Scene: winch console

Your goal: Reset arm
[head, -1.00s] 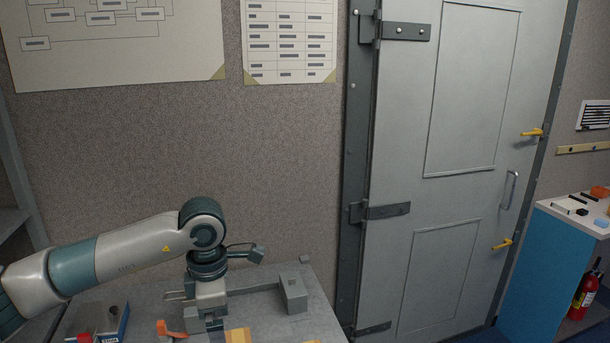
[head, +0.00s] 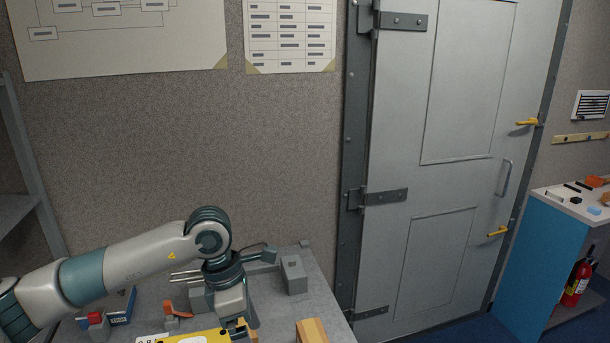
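My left arm comes in from the left over the grey bench (head: 318,305). My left gripper (head: 240,327) points down at the bottom of the head view, above the right end of a yellow panel (head: 200,338). Its fingertips are small and dark against a tan piece, so I cannot tell whether they are open or shut or touching anything. My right gripper is not in view.
On the bench are a grey block (head: 294,275), an orange lever (head: 176,312), a red knob (head: 96,319), a blue box (head: 121,307) and a wooden block (head: 311,331). A closed metal door (head: 450,190) and blue cabinet (head: 520,245) stand right.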

